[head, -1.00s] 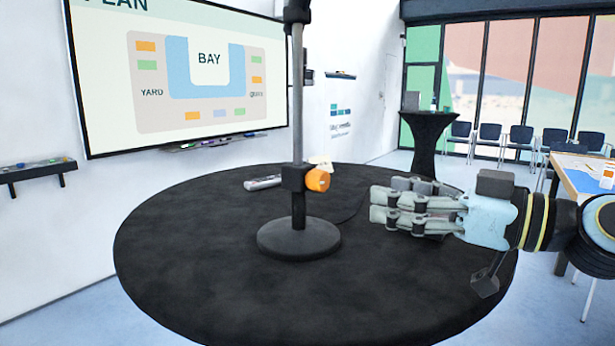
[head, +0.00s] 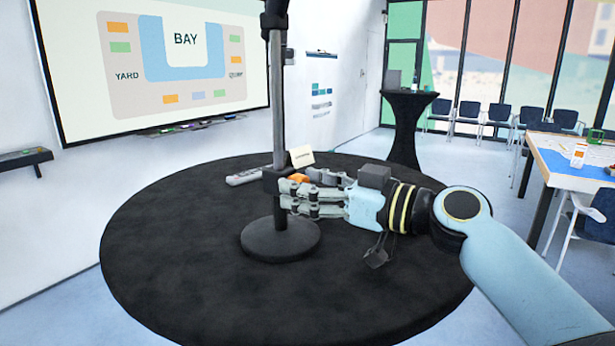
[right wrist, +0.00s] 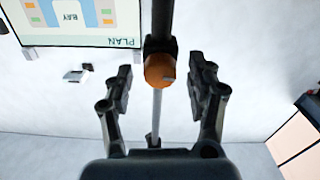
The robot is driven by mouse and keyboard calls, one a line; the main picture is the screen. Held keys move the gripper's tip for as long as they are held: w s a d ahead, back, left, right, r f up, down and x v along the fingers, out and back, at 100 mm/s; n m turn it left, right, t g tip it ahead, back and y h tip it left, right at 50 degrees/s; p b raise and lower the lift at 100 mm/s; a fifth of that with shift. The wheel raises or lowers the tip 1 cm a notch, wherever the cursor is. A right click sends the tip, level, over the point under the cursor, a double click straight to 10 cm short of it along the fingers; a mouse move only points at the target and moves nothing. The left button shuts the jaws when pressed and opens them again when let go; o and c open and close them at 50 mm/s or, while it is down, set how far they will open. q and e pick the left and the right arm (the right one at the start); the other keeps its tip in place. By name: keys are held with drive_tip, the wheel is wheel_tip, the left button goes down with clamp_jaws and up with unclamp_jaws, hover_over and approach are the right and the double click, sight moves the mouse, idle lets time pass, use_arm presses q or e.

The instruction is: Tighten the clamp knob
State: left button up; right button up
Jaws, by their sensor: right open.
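The orange clamp knob (head: 298,178) sits on the dark clamp (head: 273,181) of an upright stand pole (head: 277,110). My right gripper (head: 296,190) reaches in from the right and partly covers the knob in the head view. In the right wrist view, the whole round knob (right wrist: 159,71) lies between the two spread fingers (right wrist: 161,82), with a gap on each side. The gripper is open and holds nothing. My left gripper is in neither view.
The stand's round base (head: 280,241) rests on a black round table (head: 180,270). The table's front and left are clear.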

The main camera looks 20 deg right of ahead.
drive_tip(key=c, duration=1.1)
drive_tip(key=shift+c, duration=0.3)
drive_tip(key=shift+m, duration=0.5)
drive_tip(key=shift+w+m+b, duration=0.1)
drive_tip(key=shift+m+b, duration=0.5)
drive_tip(key=shift+m, duration=0.4)
drive_tip(key=m, duration=0.3)
drive_tip(key=shift+m, duration=0.3)
drive_tip(key=m, duration=0.4)
drive_tip(key=shift+d+m, duration=0.1)
drive_tip(key=shift+m, duration=0.2)
drive_tip(key=shift+m+p, duration=0.65)
drive_tip(key=shift+m, duration=1.65)
drive_tip(key=shift+f, duration=0.1)
